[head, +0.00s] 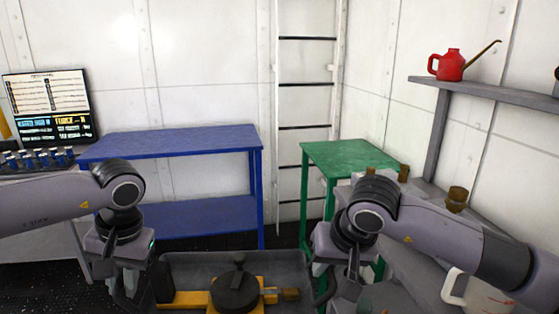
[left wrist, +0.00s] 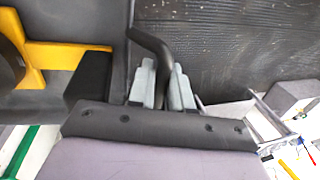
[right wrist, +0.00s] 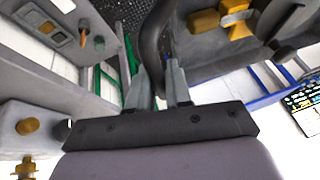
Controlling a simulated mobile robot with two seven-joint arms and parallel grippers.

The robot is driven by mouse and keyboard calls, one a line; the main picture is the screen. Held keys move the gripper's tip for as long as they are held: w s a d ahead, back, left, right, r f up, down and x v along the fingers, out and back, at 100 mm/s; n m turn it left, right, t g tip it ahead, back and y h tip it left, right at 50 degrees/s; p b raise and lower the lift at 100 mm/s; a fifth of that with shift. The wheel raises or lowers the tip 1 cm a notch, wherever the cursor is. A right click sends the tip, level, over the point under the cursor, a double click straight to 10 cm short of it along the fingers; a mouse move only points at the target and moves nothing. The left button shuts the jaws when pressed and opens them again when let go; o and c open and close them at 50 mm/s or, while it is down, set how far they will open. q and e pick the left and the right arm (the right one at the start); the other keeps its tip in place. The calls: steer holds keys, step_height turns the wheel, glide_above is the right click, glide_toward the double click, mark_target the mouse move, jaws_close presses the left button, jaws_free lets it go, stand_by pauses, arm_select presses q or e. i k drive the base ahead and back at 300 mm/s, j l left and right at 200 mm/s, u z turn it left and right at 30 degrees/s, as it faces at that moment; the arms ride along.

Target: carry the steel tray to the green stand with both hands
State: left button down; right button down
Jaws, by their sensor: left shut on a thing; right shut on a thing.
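The steel tray (head: 285,262) is a dark grey open tray at the bottom middle of the head view, its near part cut off. It holds a yellow object with a round black top (head: 236,291). My left gripper (head: 128,288) is shut on the tray's left handle; in the left wrist view its fingers (left wrist: 160,80) clasp the dark bar (left wrist: 150,42). My right gripper (head: 336,286) is shut on the right handle; the right wrist view shows its fingers (right wrist: 160,85) around the curved bar (right wrist: 151,45). The green stand (head: 352,154) is beyond the tray, right of centre, its visible top bare.
A blue table (head: 175,145) with a clear top stands left of the green stand. A ladder (head: 305,85) is on the back wall. A grey shelf (head: 490,92) with a red oil can (head: 449,65) is at right. A grey bench with a white jug (head: 478,290) is at lower right.

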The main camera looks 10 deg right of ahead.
mark_target(355, 159)
steer(key=i, duration=3.55)
steer(key=i+z, duration=0.2)
steer(key=i, duration=0.15)
steer(key=z, duration=0.55)
